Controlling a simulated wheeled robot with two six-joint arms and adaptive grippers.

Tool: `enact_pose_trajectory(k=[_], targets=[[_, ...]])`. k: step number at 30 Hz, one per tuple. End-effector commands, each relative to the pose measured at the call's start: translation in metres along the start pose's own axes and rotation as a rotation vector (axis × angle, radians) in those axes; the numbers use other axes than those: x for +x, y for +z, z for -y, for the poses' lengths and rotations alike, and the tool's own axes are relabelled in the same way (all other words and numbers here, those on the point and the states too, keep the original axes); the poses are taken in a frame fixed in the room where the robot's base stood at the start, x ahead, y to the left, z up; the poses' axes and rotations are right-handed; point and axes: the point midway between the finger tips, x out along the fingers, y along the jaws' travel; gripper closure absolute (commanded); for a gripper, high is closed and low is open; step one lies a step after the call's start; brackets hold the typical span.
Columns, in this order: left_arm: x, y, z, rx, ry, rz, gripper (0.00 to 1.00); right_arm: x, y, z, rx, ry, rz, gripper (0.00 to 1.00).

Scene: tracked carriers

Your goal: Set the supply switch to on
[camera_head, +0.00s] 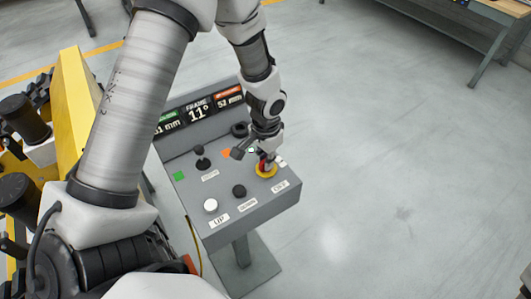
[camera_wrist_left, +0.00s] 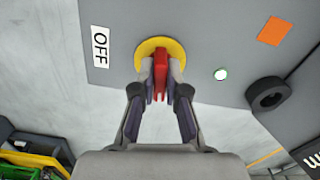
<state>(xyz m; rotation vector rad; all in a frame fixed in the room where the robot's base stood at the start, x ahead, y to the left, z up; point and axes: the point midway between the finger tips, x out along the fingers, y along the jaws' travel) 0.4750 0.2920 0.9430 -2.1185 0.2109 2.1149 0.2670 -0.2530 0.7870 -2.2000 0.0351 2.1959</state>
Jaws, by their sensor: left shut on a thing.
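The supply switch is a red handle (camera_wrist_left: 161,78) on a round yellow plate (camera_wrist_left: 146,47), set in the top of a grey console (camera_head: 230,218). In the head view, the yellow plate (camera_head: 265,173) lies near the console's right edge, largely covered by my left gripper. My left gripper (camera_wrist_left: 160,74) is shut on the red handle, with one finger on each side. An OFF label (camera_wrist_left: 100,47) is beside the plate in the wrist view. My right gripper is out of both views.
The console carries a black joystick (camera_head: 202,163), a white button (camera_head: 210,205), a black button (camera_head: 239,190) and a display (camera_head: 197,113) along its back. A small round lamp (camera_wrist_left: 221,74) is near the switch. Yellow machinery (camera_head: 75,100) stands left. Floor to the right is clear.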

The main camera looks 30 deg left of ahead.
Motion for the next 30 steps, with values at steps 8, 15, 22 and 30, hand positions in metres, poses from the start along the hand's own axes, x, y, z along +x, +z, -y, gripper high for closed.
enact_pose_trajectory(k=[8,15,22,30], targets=[[0.0006,0.0013,-0.0005,0.144,0.001,0.003,1.00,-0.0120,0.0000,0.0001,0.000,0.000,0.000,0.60],[0.0017,0.0011,-0.0005,0.190,0.001,0.003,1.00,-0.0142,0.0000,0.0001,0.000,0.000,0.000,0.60],[0.0022,0.0010,-0.0005,0.195,0.001,0.002,1.00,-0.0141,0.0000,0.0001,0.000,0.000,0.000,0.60],[0.0020,0.0009,-0.0005,0.194,0.001,0.002,0.62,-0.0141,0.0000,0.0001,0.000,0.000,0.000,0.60]])
